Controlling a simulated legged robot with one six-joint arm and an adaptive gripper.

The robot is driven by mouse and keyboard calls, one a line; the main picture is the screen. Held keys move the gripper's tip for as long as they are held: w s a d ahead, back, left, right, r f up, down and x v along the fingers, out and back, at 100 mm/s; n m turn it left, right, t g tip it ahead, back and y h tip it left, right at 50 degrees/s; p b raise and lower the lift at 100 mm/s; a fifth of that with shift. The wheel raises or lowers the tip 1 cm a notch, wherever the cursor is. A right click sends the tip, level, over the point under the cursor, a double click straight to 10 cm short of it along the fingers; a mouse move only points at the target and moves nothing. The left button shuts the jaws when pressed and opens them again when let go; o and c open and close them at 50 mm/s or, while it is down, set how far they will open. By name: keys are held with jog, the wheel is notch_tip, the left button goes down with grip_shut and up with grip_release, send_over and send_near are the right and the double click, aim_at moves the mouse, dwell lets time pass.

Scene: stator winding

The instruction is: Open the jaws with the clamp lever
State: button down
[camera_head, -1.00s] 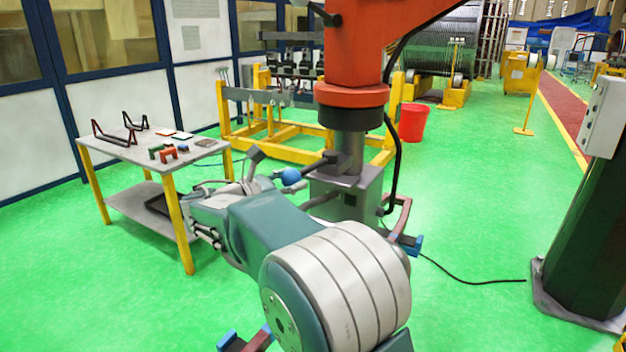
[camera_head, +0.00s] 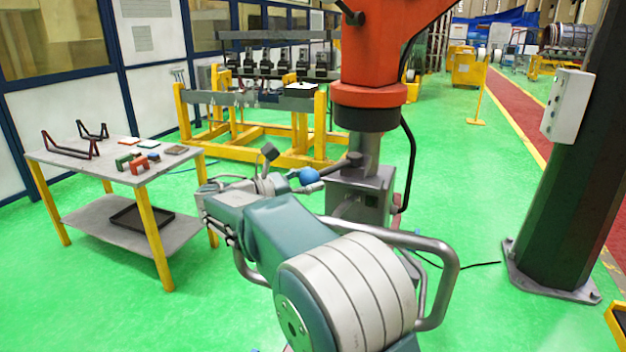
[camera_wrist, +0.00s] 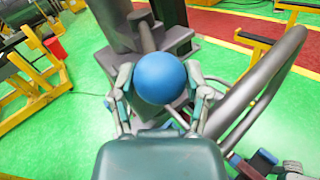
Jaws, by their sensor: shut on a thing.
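The clamp lever is a dark bar with a blue ball knob (camera_head: 309,176), sticking out from a grey block (camera_head: 360,196) under the hanging orange column (camera_head: 370,95). In the wrist view the blue knob (camera_wrist: 160,78) sits between the two fingers of my gripper (camera_wrist: 160,92). My gripper (camera_head: 300,182) is shut on the knob. In the wrist view, parts of the clamp jaws (camera_wrist: 252,165) with red-brown arms and blue pads show at the lower right. In the head view my arm hides the jaws, so I cannot tell how far apart they are.
A bent grey tube handle (camera_head: 448,262) curves close to the right of my arm. A table (camera_head: 62,158) with yellow legs holds small parts at left. A yellow frame (camera_head: 240,148) stands behind. A dark pillar (camera_head: 570,190) stands at right. Green floor between is free.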

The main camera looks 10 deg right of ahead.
jog(key=shift+a+f, duration=0.1)
jog(key=shift+f, duration=0.05)
jog(key=shift+c, duration=1.2)
grip_release()
jog(key=shift+o, duration=0.8)
jog(key=shift+a, duration=0.1)
jog(key=v, duration=1.2)
jog(key=shift+w, duration=0.15)
